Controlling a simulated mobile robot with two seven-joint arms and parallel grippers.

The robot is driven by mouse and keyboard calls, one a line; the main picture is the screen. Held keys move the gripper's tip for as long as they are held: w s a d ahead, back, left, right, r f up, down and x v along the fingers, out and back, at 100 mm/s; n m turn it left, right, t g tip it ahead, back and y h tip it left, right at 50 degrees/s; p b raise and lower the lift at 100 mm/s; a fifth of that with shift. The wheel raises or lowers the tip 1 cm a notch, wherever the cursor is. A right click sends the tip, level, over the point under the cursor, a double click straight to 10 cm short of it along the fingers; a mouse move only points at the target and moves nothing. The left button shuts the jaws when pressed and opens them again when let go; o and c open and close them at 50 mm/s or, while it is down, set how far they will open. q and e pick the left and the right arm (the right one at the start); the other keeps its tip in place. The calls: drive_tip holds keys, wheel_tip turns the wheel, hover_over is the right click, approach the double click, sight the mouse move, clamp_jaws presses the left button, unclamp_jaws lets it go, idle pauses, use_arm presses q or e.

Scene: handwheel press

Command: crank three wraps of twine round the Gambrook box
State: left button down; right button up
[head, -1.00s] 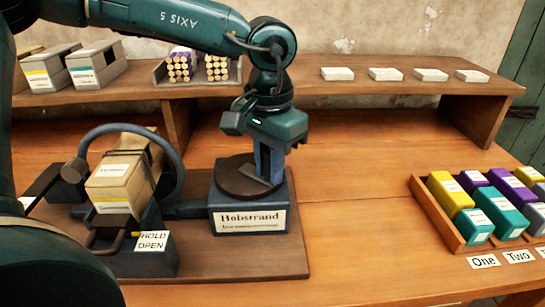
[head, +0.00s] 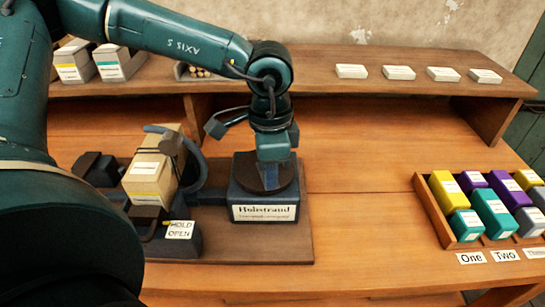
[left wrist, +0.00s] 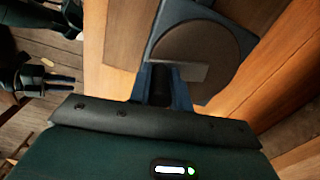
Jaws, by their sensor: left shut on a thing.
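The tan box (head: 147,181) sits tilted in the press at the left of the head view; its label is too small to read. Twine on the box cannot be made out clearly now. My left gripper (head: 272,160) points down over the dark round disc (head: 284,187) on the labelled block (head: 263,211). It is shut on a dark handle, mostly hidden between the fingers (left wrist: 165,88). What looks like my right gripper (left wrist: 50,82) shows dimly in the left wrist view.
A lever with a "HOLD OPEN" tag (head: 180,230) stands before the box. A wooden tray (head: 436,211) of coloured boxes is at right, with number cards in front. The back shelf (head: 330,88) holds pale boxes and several white blocks. The table between press and tray is clear.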

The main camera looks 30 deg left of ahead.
idle(0.3)
use_arm(q)
drive_tip(key=c, duration=1.3)
unclamp_jaws()
use_arm(e)
drive_tip(key=shift+r, duration=0.1)
use_arm(q)
drive_tip(key=shift+r+p, duration=0.35)
drive_tip(key=shift+r, duration=0.2)
wheel_tip(320, 180, up, 11)
drive_tip(key=p, duration=0.4)
drive_tip(key=shift+r, duration=0.5)
use_arm(e)
drive_tip(key=shift+s+d+r+n+h, duration=0.15)
drive_tip(key=shift+d+r+n, duration=0.1)
drive_tip(key=shift+r, duration=0.35)
drive_tip(key=shift+s+d+r+n+h, duration=0.15)
drive_tip(key=shift+d+r+n, duration=0.1)
drive_tip(key=shift+r, duration=0.35)
